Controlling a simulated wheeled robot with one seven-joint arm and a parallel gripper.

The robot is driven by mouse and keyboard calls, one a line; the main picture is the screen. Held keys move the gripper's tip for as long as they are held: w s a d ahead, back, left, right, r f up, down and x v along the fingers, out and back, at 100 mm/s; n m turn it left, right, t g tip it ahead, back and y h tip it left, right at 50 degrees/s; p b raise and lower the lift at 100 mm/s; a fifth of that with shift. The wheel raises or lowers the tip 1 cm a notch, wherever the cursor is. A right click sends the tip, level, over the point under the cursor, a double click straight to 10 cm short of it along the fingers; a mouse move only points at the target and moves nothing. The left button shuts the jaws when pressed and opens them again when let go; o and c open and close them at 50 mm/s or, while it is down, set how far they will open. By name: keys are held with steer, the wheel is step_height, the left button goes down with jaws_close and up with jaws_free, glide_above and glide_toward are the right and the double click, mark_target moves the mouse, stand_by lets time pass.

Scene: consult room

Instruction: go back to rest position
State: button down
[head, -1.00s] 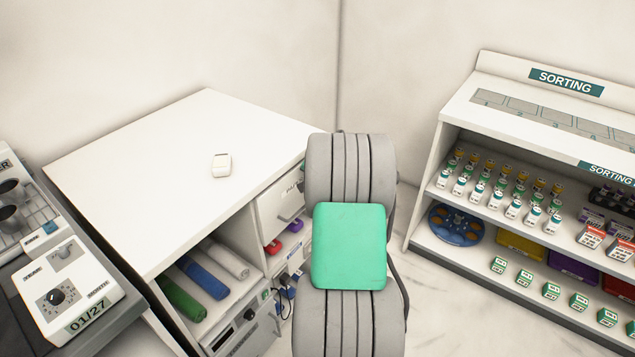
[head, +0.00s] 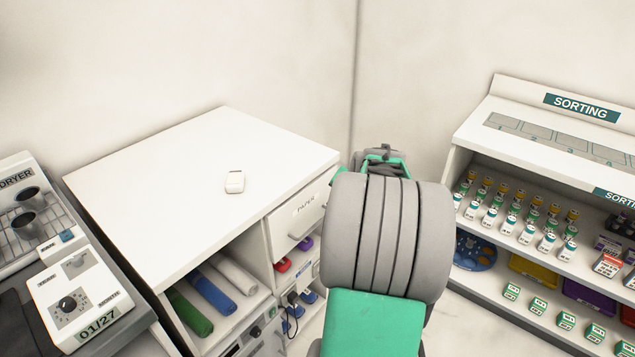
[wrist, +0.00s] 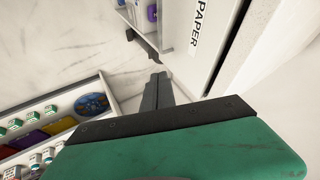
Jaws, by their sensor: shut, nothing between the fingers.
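My arm rises in the lower middle of the head view, with grey ringed segments and a green cover. My gripper's fingers are hidden behind the arm in the head view. In the wrist view my gripper (wrist: 158,85) shows as two dark fingers close together, shut and empty, above the pale marble floor (wrist: 60,45). The fingers point between the cabinet with the PAPER drawer and the sorting shelf.
A white cabinet (head: 150,190) holds a small white device (head: 235,182) on top. Its PAPER drawer (head: 303,212) is near my arm. The sorting shelf (head: 470,135) with bottles and boxes stands at right. A dryer unit (head: 85,290) is at left.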

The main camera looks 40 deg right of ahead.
steer(key=a+r+n+g+y+p, duration=0.1)
steer(key=a+r+n+p, duration=0.25)
steer(key=a, duration=0.75)
steer(key=a+r+n+y+p, duration=0.15)
steer(key=a+r+n, duration=0.3)
steer(key=a, duration=0.75)
steer(key=s+a+r+n+g+p, duration=0.1)
steer(key=s+a+n+p, duration=0.1)
steer(key=s+a, duration=0.3)
steer(key=s+a+r+n+g+p, duration=0.1)
steer(key=s+a+n, duration=0.3)
steer(key=a, duration=0.6)
steer(key=shift+s+r+n+y+p, duration=0.3)
steer(key=shift+s+n+y+p, duration=0.15)
steer(key=shift+s, duration=0.3)
